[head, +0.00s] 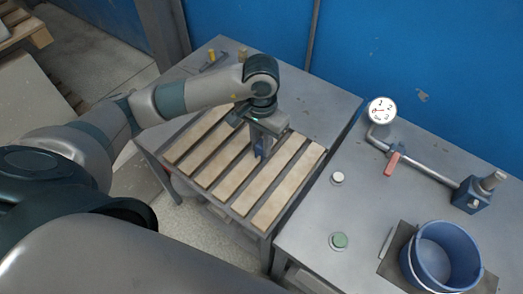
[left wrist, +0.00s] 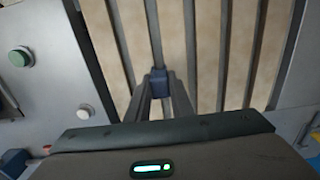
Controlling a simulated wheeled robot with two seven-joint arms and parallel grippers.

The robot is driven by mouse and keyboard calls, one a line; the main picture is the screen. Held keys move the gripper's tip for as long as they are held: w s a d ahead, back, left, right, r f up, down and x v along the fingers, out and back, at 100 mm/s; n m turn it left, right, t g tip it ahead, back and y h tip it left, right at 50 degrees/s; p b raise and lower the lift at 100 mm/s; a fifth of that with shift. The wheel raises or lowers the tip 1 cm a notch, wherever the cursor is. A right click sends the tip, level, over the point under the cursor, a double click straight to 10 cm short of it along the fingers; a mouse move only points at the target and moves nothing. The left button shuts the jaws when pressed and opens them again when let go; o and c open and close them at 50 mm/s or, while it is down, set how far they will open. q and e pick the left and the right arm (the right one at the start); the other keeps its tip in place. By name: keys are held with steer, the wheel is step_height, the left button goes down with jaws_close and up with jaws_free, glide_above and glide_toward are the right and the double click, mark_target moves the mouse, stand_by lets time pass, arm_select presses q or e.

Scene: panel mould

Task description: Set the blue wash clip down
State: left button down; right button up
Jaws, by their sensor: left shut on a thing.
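The blue wash clip (head: 258,152) is a small dark blue piece between the fingertips of my left gripper (head: 260,146). It also shows in the left wrist view (left wrist: 159,76), pinched between the two grey fingers (left wrist: 160,90). My left gripper is shut on it and points down over the slatted panel mould (head: 262,200), which has pale strips with dark grooves between them. The clip is over a groove near the middle of the panel. I cannot tell whether it touches the panel. My right gripper is not in view.
To the right, a grey table (head: 310,225) carries a white button (head: 337,178), a green button (head: 339,241), a dial gauge (head: 382,110), a red-handled pipe (head: 392,163) and a blue bucket (head: 445,255). A yellow-handled tool (head: 212,57) lies behind the panel.

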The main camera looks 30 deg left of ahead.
mark_target(261, 154)
arm_select(q)
steer(key=shift+f, duration=0.1)
steer(key=shift+f+p, duration=0.25)
steer(key=shift+p, duration=0.15)
step_height(261, 154, down, 3)
steer(key=shift+r+p, duration=0.2)
steer(key=shift+p, duration=0.5)
steer(key=shift+f, duration=0.3)
steer(key=shift+f, duration=0.1)
steer(key=shift+f+b, duration=0.15)
steer(key=shift+b, duration=0.2)
steer(key=c, duration=1.6)
jaws_free()
steer(key=shift+o, duration=0.2)
